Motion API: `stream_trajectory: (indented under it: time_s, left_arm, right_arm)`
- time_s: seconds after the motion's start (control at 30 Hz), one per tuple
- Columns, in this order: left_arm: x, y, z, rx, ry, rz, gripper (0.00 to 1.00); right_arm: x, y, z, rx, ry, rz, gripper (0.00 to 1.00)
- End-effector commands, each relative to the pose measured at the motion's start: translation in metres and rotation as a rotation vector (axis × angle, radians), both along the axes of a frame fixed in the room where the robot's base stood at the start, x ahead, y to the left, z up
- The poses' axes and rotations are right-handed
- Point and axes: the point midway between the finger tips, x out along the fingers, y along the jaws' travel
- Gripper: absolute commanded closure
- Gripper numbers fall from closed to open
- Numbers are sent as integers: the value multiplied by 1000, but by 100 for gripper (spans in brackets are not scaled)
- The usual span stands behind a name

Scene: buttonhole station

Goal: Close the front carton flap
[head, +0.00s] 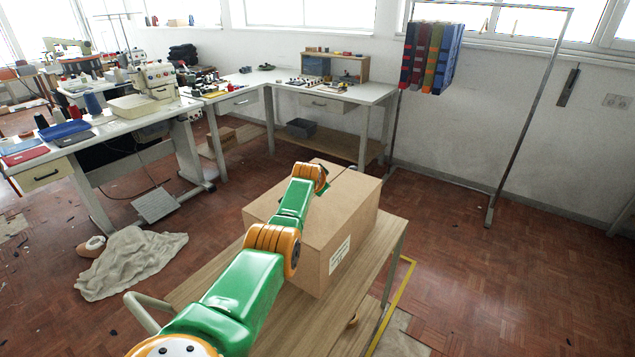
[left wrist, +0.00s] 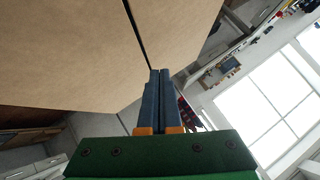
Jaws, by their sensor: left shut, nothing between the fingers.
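The brown cardboard carton (head: 345,220) stands on a wooden-topped cart. Its visible top looks flat, with no flap seen standing up, but my left arm hides much of it. In the left wrist view two cardboard panels (left wrist: 60,50) meet at a narrow dark seam. I cannot tell which panel is the front flap. My left gripper (left wrist: 158,73) is shut and empty, its dark fingertips at the seam's end by the cardboard edge; touching or just apart, I cannot tell. In the head view its fingers are mostly hidden behind the wrist, over the carton top. My right gripper is not in view.
The cart top (head: 350,325) is bare in front of the carton. A garment rack (head: 497,180) with hanging cloths (head: 430,58) stands behind right. Worktables (head: 330,95) line the back, a sewing table (head: 90,140) the left. A crumpled cloth (head: 130,262) lies on the floor.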

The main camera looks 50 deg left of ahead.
Motion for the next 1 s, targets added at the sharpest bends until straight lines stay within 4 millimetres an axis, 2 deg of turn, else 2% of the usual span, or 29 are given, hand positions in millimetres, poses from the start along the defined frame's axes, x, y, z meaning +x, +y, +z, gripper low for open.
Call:
stream_trajectory:
  time_s: [0.03, 0.27, 0.43, 0.47, 0.5, 0.6, 1.0]
  left_arm:
    - [0, 0, 7, 0, 0, 0, 100]
    - [0, -1, 21, 0, 0, 0, 100]
    - [2, -6, 71, 0, 1, -1, 100]
    - [-1, -6, 63, 4, 0, 1, 100]
    - [-6, -6, 65, 4, 2, 2, 100]
    - [-17, -10, 75, 4, 2, -2, 100]
    - [-63, -20, 114, 1, 0, 1, 100]
  right_arm:
    - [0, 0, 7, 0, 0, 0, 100]
    - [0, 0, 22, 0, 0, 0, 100]
    - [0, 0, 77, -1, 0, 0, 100]
    - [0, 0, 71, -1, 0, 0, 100]
    - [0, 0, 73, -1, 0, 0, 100]
    - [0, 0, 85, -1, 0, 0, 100]
    - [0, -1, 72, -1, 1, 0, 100]
